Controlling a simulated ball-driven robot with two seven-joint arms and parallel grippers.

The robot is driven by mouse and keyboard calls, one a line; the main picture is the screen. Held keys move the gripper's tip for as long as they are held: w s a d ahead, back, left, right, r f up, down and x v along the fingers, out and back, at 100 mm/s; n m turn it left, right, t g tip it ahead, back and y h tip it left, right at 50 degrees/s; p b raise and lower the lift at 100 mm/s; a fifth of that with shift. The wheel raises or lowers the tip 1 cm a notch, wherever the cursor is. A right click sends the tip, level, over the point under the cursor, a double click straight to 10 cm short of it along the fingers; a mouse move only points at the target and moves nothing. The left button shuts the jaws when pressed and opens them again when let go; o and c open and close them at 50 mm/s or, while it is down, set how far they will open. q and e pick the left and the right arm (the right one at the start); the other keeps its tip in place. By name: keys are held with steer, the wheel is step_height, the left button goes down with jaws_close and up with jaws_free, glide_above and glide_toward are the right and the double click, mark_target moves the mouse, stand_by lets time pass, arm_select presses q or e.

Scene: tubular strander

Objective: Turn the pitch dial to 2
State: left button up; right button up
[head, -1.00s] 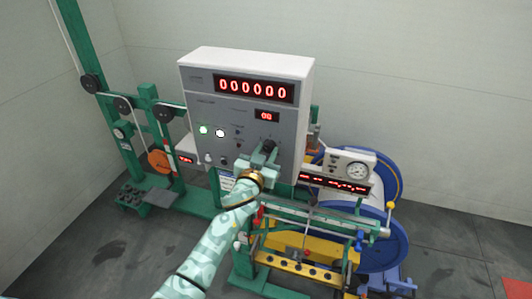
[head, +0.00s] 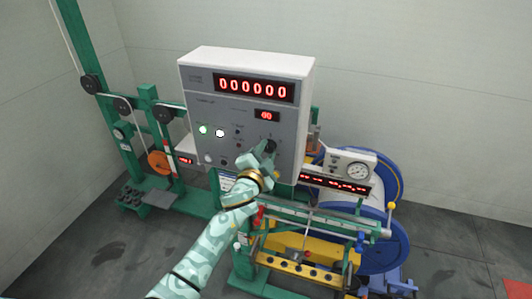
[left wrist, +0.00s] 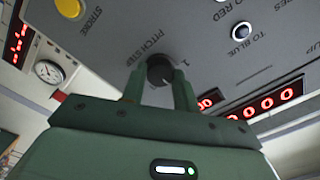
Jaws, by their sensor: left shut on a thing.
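The pitch dial (left wrist: 160,72) is a dark round knob labelled "PITCH STEP" on the grey face of the control cabinet (head: 188,86). In the left wrist view a "1" is printed beside it; any other numerals around it are hidden or too small to read. In the head view the dial (head: 270,146) shows at the tip of my left gripper (head: 264,154). The left gripper's green fingers (left wrist: 160,92) sit on either side of the dial and are shut on it. My right gripper is out of view.
The cabinet has a red counter (head: 254,89) reading 000000, a small red display (head: 267,116), a lit green button (head: 204,129) and a white button (head: 219,133). A pressure gauge (head: 357,170) and blue wheel (head: 391,180) stand at the right.

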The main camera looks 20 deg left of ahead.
arm_select(q)
steer(key=shift+m, duration=0.6)
steer(key=o, duration=1)
steer(key=shift+c, duration=0.2)
steer(key=shift+s, duration=0.4)
steer(key=s, duration=1.5)
steer(key=shift+s+a+b, duration=0.25)
steer(key=shift+a+b, duration=0.05)
steer(key=shift+b, duration=0.05)
